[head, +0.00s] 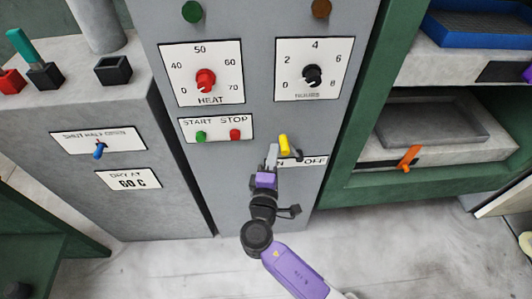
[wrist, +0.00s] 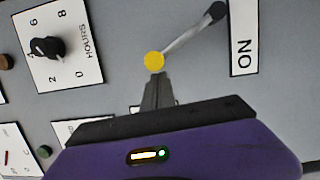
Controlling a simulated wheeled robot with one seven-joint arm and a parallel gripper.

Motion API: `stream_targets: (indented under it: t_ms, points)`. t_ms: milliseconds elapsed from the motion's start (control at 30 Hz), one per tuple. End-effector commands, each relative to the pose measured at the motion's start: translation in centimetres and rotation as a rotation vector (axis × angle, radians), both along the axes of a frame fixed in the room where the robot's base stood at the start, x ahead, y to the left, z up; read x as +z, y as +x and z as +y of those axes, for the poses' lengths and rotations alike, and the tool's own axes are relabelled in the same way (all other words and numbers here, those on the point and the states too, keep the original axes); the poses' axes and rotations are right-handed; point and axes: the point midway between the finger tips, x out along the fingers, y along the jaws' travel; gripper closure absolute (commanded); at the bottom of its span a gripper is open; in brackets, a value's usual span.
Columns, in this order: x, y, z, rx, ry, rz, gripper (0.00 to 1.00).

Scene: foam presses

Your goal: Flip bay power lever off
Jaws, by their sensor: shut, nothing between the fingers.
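The bay power lever has a yellow knob (head: 284,143) on a thin grey rod and sits low on the grey panel. The rod runs from a dark pivot, and the knob leans to the left, toward the ON side. A white label (head: 315,161) beneath shows OFF; my gripper covers part of its ON word. In the wrist view the yellow knob (wrist: 153,61) is just beyond my fingertips, and the ON label (wrist: 243,38) is in full view. My gripper (head: 272,152) is shut and empty, close to the left of the knob. I cannot tell whether they touch.
START and STOP buttons (head: 216,130) sit just left of my gripper. HEAT (head: 205,80) and HOURS (head: 311,76) dials are above. A green frame (head: 350,120) stands to the right, with an orange handle (head: 409,158) beyond it. A blue switch (head: 99,151) is at left.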

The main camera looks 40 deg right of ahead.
Motion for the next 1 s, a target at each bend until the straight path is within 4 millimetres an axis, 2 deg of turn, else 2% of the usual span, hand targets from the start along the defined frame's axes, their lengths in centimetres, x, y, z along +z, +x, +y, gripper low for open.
stream_targets:
  t_ms: [567, 767, 1000]
  points:
    - [0.4, -0.3, -0.4, 0.0, 0.036, -0.025, 1.0]
    - [1.4, -1.0, -1.4, -0.002, 0.128, -0.088, 1.0]
    - [2.7, -2.5, -3.6, -0.002, 0.303, -0.207, 1.0]
